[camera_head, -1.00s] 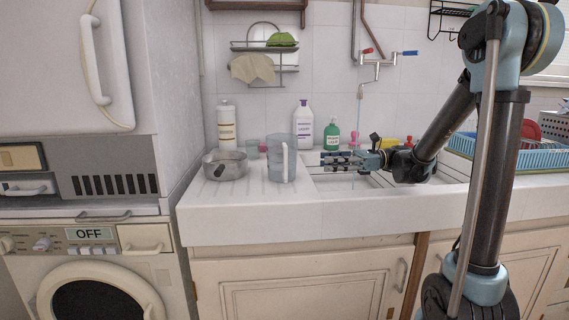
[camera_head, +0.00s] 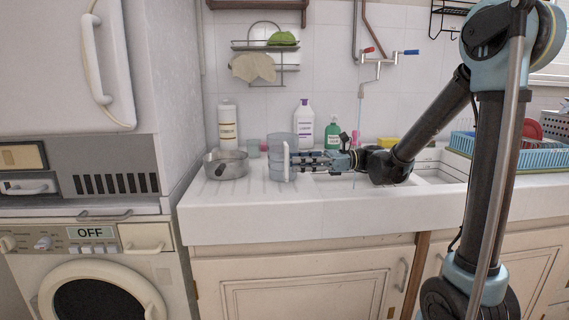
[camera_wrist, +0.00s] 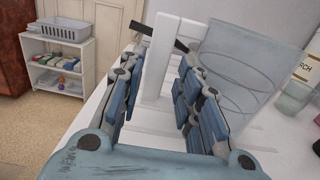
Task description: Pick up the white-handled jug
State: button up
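The clear jug (camera_head: 276,150) stands upright on the white counter by the sink, its white handle (camera_head: 286,162) facing the front right. My gripper (camera_head: 297,161) reaches in from the right, level with the handle. In the wrist view, the white handle (camera_wrist: 159,65) is between the fingertips of my gripper (camera_wrist: 162,48), with the clear jug body (camera_wrist: 250,70) beyond the right finger. The fingers are apart, with a gap visible beside the handle. Contact with the jug wall cannot be told.
A metal pot (camera_head: 226,164) stands close left of the jug. A small glass (camera_head: 253,148), a white bottle (camera_head: 228,126), a purple-capped bottle (camera_head: 303,126) and a green bottle (camera_head: 332,137) stand behind. The tap (camera_head: 376,66) and blue dish rack (camera_head: 505,150) are to the right.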

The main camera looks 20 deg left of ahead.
aim_at(287, 162)
jog(key=shift+x, duration=2.15)
jog(key=shift+s+r, duration=0.1)
jog(key=shift+r, duration=0.05)
grip_shut()
